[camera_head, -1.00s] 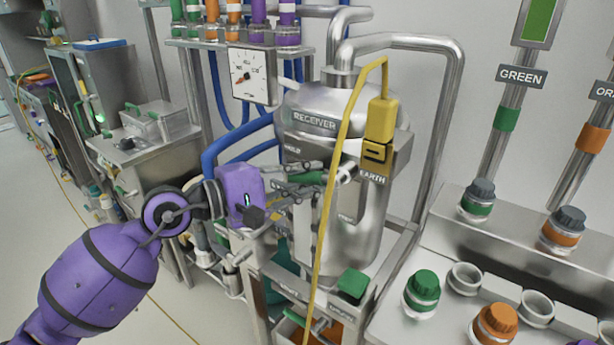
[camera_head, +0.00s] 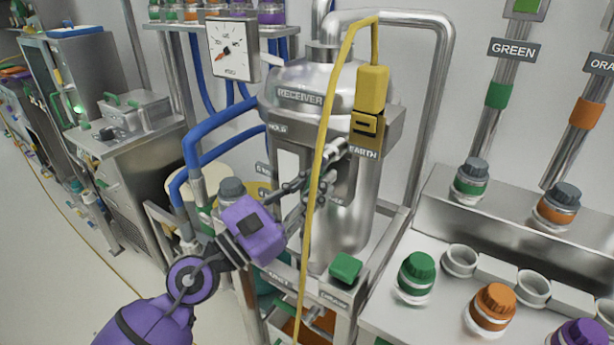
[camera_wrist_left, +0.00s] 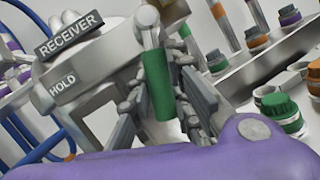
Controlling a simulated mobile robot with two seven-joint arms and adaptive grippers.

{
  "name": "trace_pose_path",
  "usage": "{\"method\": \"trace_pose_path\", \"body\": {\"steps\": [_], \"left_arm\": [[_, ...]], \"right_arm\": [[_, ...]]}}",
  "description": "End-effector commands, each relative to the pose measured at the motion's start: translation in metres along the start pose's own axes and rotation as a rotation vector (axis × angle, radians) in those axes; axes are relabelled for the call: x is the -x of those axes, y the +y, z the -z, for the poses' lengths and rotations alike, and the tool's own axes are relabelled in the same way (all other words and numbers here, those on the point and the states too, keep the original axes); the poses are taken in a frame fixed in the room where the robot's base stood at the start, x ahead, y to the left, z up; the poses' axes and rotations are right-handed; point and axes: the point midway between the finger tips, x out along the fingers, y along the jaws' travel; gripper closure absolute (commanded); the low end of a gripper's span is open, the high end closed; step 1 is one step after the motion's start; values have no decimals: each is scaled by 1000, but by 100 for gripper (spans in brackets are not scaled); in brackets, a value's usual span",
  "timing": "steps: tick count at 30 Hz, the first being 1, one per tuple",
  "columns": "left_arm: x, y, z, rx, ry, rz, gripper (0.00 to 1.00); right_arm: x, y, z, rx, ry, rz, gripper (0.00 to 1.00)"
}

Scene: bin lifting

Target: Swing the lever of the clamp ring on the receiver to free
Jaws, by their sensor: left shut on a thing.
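The receiver (camera_head: 345,230) is a steel vessel, centre in the head view. A grey band, which looks like the clamp ring (camera_head: 278,129), goes around its upper part and bears a HOLD label. The lever shows a green grip (camera_wrist_left: 157,88) in the left wrist view, with a metal part above it. My left gripper (camera_head: 317,180), with purple body and dark fingers, is in front of the receiver. Its fingers stand on both sides of the green grip and are shut on it. In the head view, fingers and yellow cable mostly hide the grip. My right gripper is not in view.
A yellow cable (camera_head: 322,195) hangs from a yellow EARTH plug (camera_head: 371,90) across the receiver front, close to my fingers. Blue hoses (camera_head: 222,148) run at the left. A steel bench (camera_head: 400,318) with coloured capped jars and open cups stands at the right.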

Motion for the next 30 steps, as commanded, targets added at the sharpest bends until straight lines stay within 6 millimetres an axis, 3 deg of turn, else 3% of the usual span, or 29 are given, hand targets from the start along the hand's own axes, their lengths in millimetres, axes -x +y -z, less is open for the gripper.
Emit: {"method": "trace_pose_path", "body": {"steps": [12, 30], "left_arm": [[-5, -15, -3, 254, -58, -110, 100], [-6, -20, -4, 332, -75, -140, 100]], "right_arm": [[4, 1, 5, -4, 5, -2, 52], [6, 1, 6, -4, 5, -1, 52]]}}
